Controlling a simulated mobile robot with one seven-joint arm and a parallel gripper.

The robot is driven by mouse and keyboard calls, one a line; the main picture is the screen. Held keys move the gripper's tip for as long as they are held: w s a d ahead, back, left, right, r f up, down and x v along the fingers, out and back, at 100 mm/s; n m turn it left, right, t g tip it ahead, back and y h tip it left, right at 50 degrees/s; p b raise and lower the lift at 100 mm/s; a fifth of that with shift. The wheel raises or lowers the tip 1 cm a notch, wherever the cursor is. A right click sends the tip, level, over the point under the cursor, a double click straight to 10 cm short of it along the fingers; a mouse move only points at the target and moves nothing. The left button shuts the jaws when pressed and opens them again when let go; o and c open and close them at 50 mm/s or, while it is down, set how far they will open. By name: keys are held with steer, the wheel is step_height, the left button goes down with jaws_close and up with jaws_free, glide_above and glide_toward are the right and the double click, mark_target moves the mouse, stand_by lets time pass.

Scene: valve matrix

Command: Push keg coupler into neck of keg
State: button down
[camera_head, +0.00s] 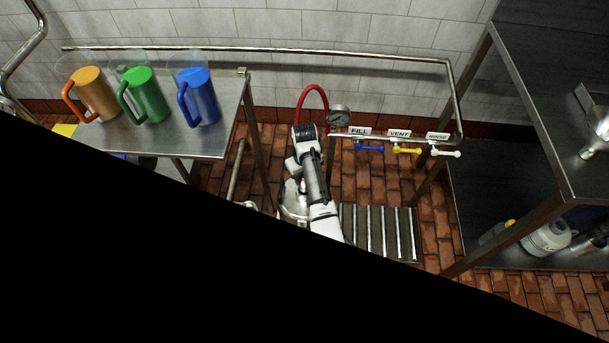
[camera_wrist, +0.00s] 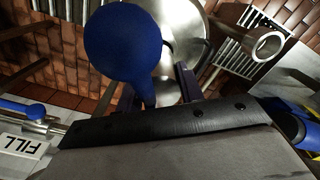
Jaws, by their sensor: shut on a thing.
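In the wrist view, my gripper (camera_wrist: 157,88) is shut on the narrow blue stem of a rounded blue part (camera_wrist: 122,42), which looks like the keg coupler's handle. The rest of the coupler is hidden behind this blue part. Beyond it is the round shiny metal top of the keg (camera_wrist: 190,22). The neck is mostly covered, and I cannot tell whether the coupler touches it. In the head view, a bit of the keg (camera_head: 291,206) shows beside my white arm, which hides my gripper. A red hose (camera_head: 311,92) loops up behind my arm.
A gauge (camera_head: 339,116) and blue FILL (camera_head: 369,148), yellow VENT (camera_head: 407,150) and white RINSE (camera_head: 445,153) valves sit on a pipe to the right. A slatted grate (camera_head: 380,230) lies below. A steel table (camera_head: 195,142) with orange, green and blue jugs stands left. Steel shelving (camera_head: 520,195) stands right.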

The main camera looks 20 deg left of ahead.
steer(key=shift+f+b, duration=1.6)
steer(key=shift+f, duration=0.85)
stand_by(0.4)
steer(key=c, duration=0.8)
jaws_free()
